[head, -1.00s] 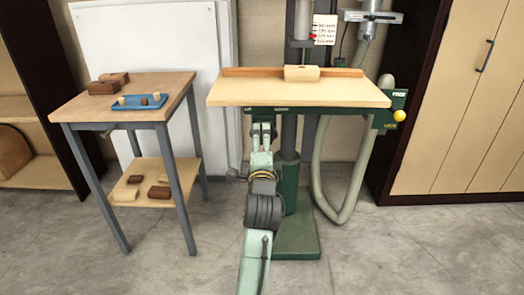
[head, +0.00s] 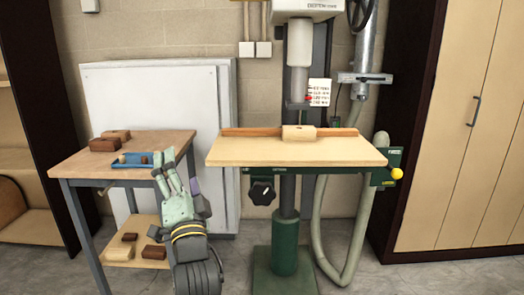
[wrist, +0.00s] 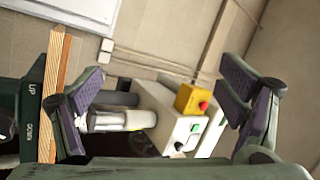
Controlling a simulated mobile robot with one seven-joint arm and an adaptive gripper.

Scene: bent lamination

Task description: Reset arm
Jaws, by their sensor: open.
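My gripper (head: 178,168) is in the head view, raised in front of the right side of the small side table (head: 68,168), with its fingers pointing up. It covers part of the blue tray (head: 130,164). In the wrist view my gripper (wrist: 155,105) shows two dark padded fingers set wide apart, open, with nothing held between them. Beyond the fingers is the drill press head (wrist: 170,120) with a yellow switch box and red button.
The drill press table (head: 280,152) stands to the right of my gripper, with a pale block (head: 298,132) against its wooden fence (head: 248,131). A white panel (head: 160,105) leans behind. A dark-framed cabinet (head: 455,130) is at right.

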